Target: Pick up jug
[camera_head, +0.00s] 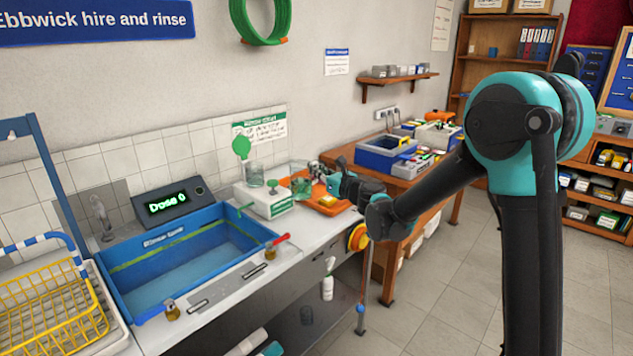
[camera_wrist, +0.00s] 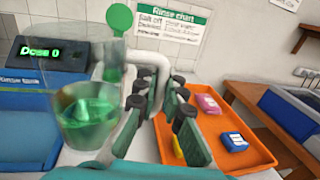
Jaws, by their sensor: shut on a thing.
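The jug is clear with green liquid in its lower part and a pale curved handle. It is large at the left of the wrist view (camera_wrist: 88,115). In the head view the jug (camera_head: 300,187) shows small and partly hidden, left of my gripper (camera_head: 328,182). In the wrist view my gripper (camera_wrist: 165,115) has its dark-jointed, green-padded fingers closed around the handle side of the jug. The fingers hide part of the handle. I cannot tell whether the jug's base touches the counter.
An orange tray (camera_wrist: 252,157) with small pink, blue and yellow items lies right of the fingers. A white device (camera_head: 265,201) with a clear vessel (camera_head: 254,173) stands left of the jug. The blue rinse tank (camera_head: 190,255) and dose display (camera_head: 168,203) are farther left.

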